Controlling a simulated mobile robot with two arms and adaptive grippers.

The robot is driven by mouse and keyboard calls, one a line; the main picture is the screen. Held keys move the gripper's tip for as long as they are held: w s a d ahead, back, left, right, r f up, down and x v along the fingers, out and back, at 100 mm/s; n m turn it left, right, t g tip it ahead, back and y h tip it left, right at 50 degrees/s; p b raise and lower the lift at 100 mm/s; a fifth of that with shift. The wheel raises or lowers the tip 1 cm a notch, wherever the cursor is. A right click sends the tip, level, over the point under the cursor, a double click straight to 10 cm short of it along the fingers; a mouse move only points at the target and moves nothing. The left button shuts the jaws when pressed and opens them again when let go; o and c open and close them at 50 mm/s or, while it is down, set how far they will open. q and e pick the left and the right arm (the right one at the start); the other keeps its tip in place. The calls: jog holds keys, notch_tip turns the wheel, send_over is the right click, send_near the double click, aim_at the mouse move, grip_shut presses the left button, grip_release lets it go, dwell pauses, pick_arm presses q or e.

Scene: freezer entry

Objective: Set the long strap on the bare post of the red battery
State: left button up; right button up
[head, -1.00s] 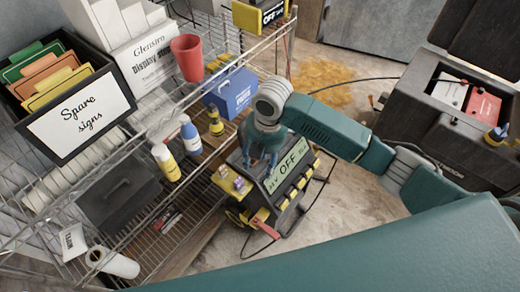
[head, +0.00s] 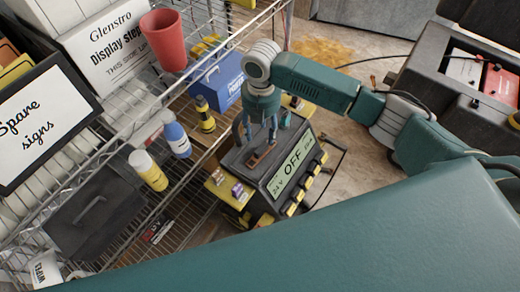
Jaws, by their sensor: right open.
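A copper-coloured flat strap (head: 262,156) lies on the dark top of the charger (head: 240,160), whose green display reads OFF. My right gripper (head: 260,146) points down over the charger top, its fingers open around or just above the strap. I cannot tell whether they touch it. The red battery (head: 500,86) sits in the dark box at the right, beside a white battery (head: 461,70). Its posts are too small to make out. My left gripper is not in view.
A wire shelf rack (head: 150,226) fills the left, with a red cup (head: 164,40), a blue box (head: 218,82) and a yellow bottle (head: 150,171). A small yellow tray (head: 216,190) juts from the charger. A black cable crosses the floor towards the battery box.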

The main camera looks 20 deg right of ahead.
aim_at(260, 146)
jog(key=shift+s+f, duration=0.15)
jog(key=shift+f, duration=0.4)
jog(key=shift+s+f, duration=0.15)
jog(key=shift+f, duration=1)
jog(key=f, duration=0.3)
jog(key=shift+s+a+f, duration=0.1)
jog(key=shift+a+f, duration=0.15)
jog(key=shift+f, duration=0.65)
grip_shut()
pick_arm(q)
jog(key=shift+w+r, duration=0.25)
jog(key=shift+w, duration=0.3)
pick_arm(e)
jog(key=shift+r, duration=0.15)
